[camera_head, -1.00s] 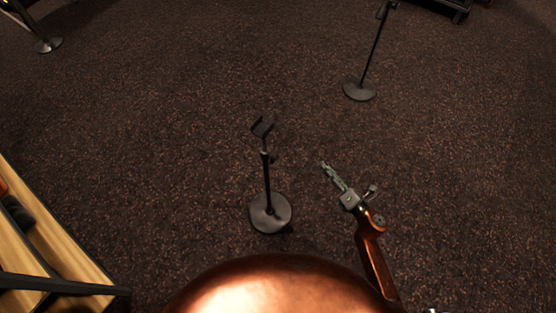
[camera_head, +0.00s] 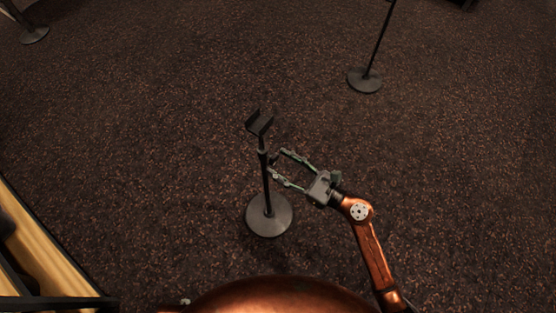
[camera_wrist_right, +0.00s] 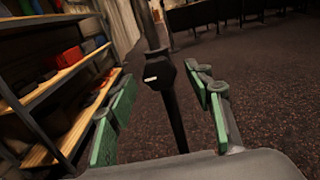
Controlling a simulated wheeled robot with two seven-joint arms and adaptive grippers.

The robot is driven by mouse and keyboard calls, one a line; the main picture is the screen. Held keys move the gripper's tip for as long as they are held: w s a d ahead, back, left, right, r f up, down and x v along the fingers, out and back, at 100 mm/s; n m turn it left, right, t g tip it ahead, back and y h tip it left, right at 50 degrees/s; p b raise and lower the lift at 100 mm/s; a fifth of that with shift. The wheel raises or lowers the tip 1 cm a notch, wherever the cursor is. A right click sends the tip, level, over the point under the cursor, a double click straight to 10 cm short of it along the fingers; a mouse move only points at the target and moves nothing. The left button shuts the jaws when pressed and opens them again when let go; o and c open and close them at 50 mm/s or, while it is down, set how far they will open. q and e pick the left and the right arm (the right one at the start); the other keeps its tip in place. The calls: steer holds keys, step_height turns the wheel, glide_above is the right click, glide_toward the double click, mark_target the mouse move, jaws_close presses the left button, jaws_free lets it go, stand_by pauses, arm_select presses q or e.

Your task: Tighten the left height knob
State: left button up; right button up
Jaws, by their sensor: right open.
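A black stand (camera_head: 266,190) with a round base and a forked bracket on top stands upright near the middle of the head view. Its collar with the dark height knob (camera_wrist_right: 157,73), which has a small white mark, shows in the right wrist view. My right gripper (camera_head: 277,162) is open, just right of the stand's pole and level with the collar. In the right wrist view its green-padded fingers (camera_wrist_right: 158,84) lie left and right of the pole and knob, apart from them as far as I can see. My left gripper is not in view.
Another black stand (camera_head: 366,80) is at the back right. A further stand base (camera_head: 34,35) is at the far left. A wooden shelf (camera_head: 50,240) is at the left edge; the right wrist view shows items on it.

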steer(key=shift+w+a, duration=0.3)
steer(key=shift+a, duration=0.2)
steer(key=c, duration=1.2)
